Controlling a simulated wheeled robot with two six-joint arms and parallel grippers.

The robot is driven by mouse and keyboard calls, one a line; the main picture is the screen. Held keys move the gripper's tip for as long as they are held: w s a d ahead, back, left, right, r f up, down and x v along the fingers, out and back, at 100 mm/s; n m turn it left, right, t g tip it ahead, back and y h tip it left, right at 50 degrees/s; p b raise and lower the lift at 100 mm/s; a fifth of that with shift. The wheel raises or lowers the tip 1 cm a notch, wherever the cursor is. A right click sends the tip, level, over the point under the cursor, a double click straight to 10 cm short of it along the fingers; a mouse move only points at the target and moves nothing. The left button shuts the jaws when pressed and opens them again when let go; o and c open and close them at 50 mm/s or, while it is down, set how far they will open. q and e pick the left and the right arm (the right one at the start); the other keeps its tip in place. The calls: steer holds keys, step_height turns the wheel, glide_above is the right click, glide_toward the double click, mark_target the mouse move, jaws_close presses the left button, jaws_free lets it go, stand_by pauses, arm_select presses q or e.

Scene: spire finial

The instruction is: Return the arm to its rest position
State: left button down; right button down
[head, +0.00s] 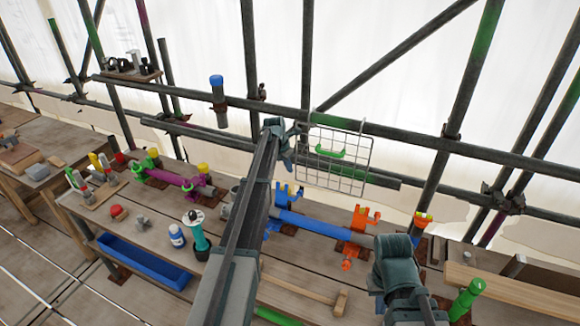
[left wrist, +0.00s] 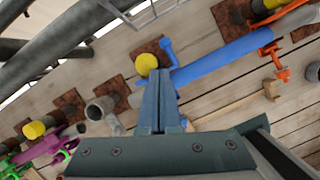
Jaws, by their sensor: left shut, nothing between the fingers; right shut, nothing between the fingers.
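My left arm reaches from the bottom of the head view up over the bench. Its gripper (head: 287,168) hangs at the far end, beside the left edge of a wire basket. In the left wrist view the left gripper's fingers (left wrist: 160,98) are together, with nothing between them, above the planks near a blue pipe (left wrist: 225,52) and a yellow cap (left wrist: 146,64). My right arm is at the lower right of the head view, and its gripper (head: 380,285) is shut and partly hidden by its own arm, in front of the bench.
The wire basket (head: 338,158) hangs from a scaffold rail (head: 410,140). Scaffold poles stand behind.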

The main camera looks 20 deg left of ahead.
arm_select(q)
steer(key=s+d+f+m+g+b, duration=0.1)
steer(key=s+d+f+m+b, duration=0.4)
steer(key=s+d+m, duration=0.4)
steer(key=s+d+f+m+g+b, duration=0.1)
steer(key=s+d+f+m+b, duration=0.5)
steer(key=s+d, duration=0.5)
steer(key=s+d+f+m+b, duration=0.2)
steer(key=s+d+m, duration=0.1)
steer(key=s+m, duration=0.3)
steer(key=s+d+f+m+g+y+b, duration=0.1)
steer(key=s+d+f+m+b, duration=0.1)
steer(key=s+m, duration=0.5)
steer(key=s+d+f+m+y+b, duration=0.1)
steer(key=s+d+f+m+b, duration=0.1)
steer(key=s+m, duration=0.4)
steer(key=s+d+f, duration=0.1)
steer(key=s+d, duration=0.1)
steer(key=s, duration=0.2)
steer(key=shift+s+d+f+m+g, duration=0.15)
steer(key=shift+s+d+m+g, duration=0.05)
steer(key=shift+d+m+g, duration=0.2)
